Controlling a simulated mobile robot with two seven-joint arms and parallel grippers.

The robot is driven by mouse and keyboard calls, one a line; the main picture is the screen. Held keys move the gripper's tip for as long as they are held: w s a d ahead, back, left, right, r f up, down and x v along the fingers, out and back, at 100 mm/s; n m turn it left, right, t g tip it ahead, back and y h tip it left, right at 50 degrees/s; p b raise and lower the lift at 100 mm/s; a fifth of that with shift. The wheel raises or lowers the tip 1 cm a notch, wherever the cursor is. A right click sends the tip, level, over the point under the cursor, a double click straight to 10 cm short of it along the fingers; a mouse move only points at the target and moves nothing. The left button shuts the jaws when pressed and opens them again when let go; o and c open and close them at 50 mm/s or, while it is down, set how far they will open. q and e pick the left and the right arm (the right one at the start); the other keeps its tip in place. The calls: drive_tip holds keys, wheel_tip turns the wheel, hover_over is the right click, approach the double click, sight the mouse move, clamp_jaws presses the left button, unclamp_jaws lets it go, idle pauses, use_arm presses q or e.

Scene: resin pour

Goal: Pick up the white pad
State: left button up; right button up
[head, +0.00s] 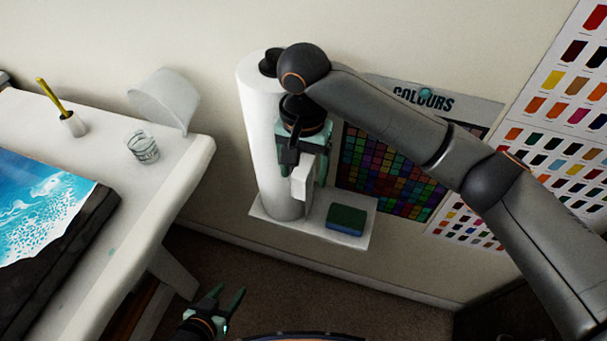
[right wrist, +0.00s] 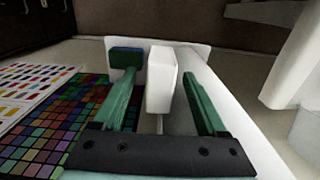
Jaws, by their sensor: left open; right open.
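The white pad (head: 302,182) stands upright beside a tall white roll, above a small white wall shelf (head: 273,222). Its foot is partly hard to make out. My right gripper (head: 306,170) is open and reaches down over the pad, one finger on each side. In the right wrist view the pad (right wrist: 161,80) is between the two open fingers (right wrist: 165,92), with a gap visible on both sides. My left gripper (head: 226,297) is open and empty, low in the head view, away from the pad.
A blue and green sponge (head: 346,220) lies on the shelf right of the pad. The white roll (head: 262,145) stands close on the left. Colour charts (head: 385,170) hang behind. The table (head: 185,160) at left holds a glass (head: 142,147) and a seascape panel (head: 45,205).

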drive_tip(key=shift+f, duration=0.65)
clamp_jaws()
